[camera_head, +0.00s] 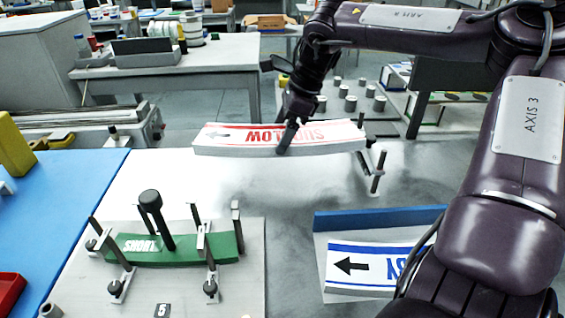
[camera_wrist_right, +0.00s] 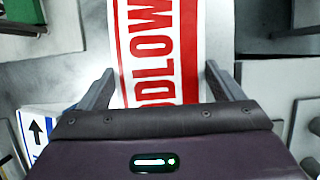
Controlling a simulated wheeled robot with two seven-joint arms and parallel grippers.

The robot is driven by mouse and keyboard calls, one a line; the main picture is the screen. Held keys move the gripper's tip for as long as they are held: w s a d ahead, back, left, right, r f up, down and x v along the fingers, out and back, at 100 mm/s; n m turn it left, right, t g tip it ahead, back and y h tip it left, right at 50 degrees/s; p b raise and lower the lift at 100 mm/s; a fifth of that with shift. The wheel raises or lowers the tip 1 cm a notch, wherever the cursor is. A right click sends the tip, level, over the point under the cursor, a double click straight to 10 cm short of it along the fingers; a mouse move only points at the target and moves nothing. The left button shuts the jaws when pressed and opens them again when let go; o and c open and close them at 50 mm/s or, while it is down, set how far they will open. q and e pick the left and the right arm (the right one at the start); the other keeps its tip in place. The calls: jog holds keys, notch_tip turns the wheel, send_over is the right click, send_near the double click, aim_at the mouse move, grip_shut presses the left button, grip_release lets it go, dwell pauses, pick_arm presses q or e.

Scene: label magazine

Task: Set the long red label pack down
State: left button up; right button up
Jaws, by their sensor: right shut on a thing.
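In the right wrist view the pack (camera_wrist_right: 155,40) runs between the two fingers (camera_wrist_right: 155,90). The pack appears raised over the grey table (camera_head: 285,205), but how high I cannot tell. Metal posts (camera_head: 377,170) stand near its right end; whether they touch it is unclear. My left gripper is not in view.
A green pack (camera_head: 190,248) sits among clamp posts on a pale plate (camera_head: 240,290), beside a black knob (camera_head: 150,200). A blue-and-white pack (camera_head: 370,268) lies in a blue-backed tray (camera_head: 380,218), partly behind my right arm. The table between them is clear. A blue mat (camera_head: 60,205) lies left.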

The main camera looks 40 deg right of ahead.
aim_at(297, 134)
notch_tip(297, 134, down, 9)
jog(key=shift+w+f, duration=0.1)
jog(key=shift+f, duration=0.1)
dwell(0.3)
jog(key=shift+f, duration=0.1)
jog(key=o, duration=1.2)
jog(key=shift+r, duration=0.45)
jog(key=v, duration=1.1)
jog(key=shift+r, duration=0.15)
